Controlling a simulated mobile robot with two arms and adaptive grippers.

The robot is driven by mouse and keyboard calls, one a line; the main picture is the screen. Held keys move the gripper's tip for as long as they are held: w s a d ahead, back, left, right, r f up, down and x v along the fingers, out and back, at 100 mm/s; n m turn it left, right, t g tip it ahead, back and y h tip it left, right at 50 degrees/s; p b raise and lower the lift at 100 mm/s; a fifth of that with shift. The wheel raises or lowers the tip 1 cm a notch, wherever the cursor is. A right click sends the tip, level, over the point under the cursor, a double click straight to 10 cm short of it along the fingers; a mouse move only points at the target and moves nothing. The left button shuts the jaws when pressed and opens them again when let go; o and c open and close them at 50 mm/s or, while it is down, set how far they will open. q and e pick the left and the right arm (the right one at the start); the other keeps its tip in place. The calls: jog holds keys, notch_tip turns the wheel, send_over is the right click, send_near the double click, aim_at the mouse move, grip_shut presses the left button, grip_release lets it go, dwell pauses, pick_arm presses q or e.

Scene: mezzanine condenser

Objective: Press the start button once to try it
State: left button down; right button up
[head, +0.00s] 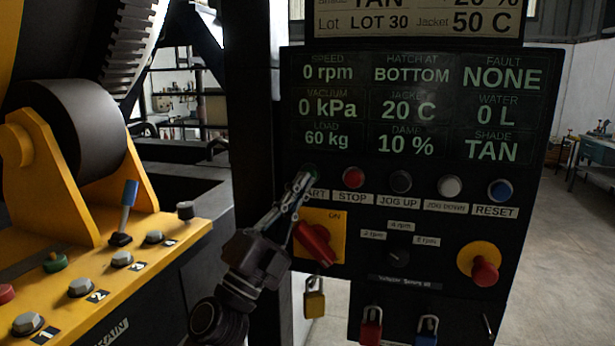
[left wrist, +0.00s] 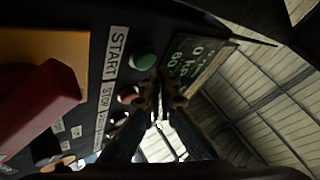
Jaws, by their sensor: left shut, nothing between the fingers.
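The green start button (left wrist: 143,61) shows clearly in the left wrist view, beside the START label (left wrist: 116,52). In the head view my left gripper (head: 303,181) is in front of the start button's place on the black panel and hides most of the button and part of its label. My left gripper is shut and empty. In the left wrist view its fingertips (left wrist: 160,90) are close to the start button and near the red stop button (left wrist: 128,95). I cannot tell whether they touch the panel. My right gripper is not in view.
The panel also carries a red STOP button (head: 353,177), jog buttons, a blue RESET button (head: 500,190), a red rotary switch (head: 315,243) just below my gripper and a red emergency knob (head: 485,270). The display reads 0 rpm and fault NONE. A yellow console (head: 110,262) stands left.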

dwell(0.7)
pick_arm(q)
jog(key=shift+w+d, duration=0.15)
jog(key=shift+w, duration=0.25)
jog(key=shift+w+d+b, duration=0.1)
jog(key=shift+w+b, duration=0.3)
jog(key=shift+b, duration=0.05)
dwell(0.6)
jog(key=shift+s, duration=0.1)
jog(key=shift+s+a+p, duration=0.2)
jog(key=shift+s+p, duration=0.3)
jog(key=shift+p, duration=0.05)
jog(key=shift+s, duration=0.25)
